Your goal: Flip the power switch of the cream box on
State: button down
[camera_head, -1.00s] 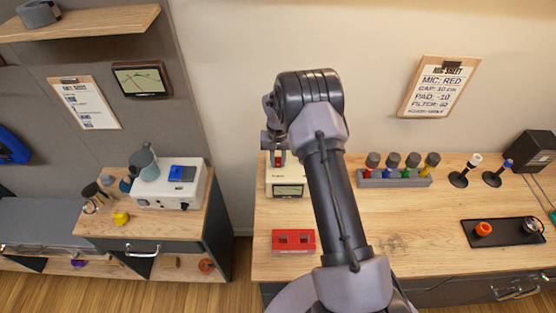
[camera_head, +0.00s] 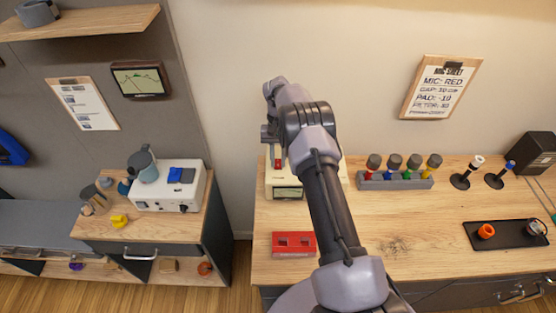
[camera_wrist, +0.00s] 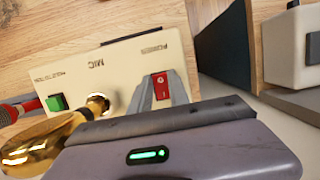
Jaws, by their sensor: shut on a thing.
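The cream box (camera_head: 298,192) stands on the wooden bench against the wall, partly hidden behind my arm in the head view. In the wrist view its cream panel (camera_wrist: 118,72) carries the labels POWER and MIC. The red power switch (camera_wrist: 162,84) sits under the POWER label; it also shows in the head view (camera_head: 277,162). My gripper (camera_wrist: 162,95) is at the switch, its grey fingers on either side of it, shut on it. The switch's exact tilt is hard to tell.
A green switch (camera_wrist: 57,102) and a gold plug-like part (camera_wrist: 40,138) are beside the power switch. A red box (camera_head: 293,244) lies in front of the cream box. A rack with coloured-handled items (camera_head: 395,182) stands to the right.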

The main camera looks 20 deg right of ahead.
aim_at(278, 159)
jog(key=c, duration=1.2)
grip_release()
jog(key=shift+c, duration=0.2)
jog(key=p+v, duration=0.3)
jog(key=v, duration=0.9)
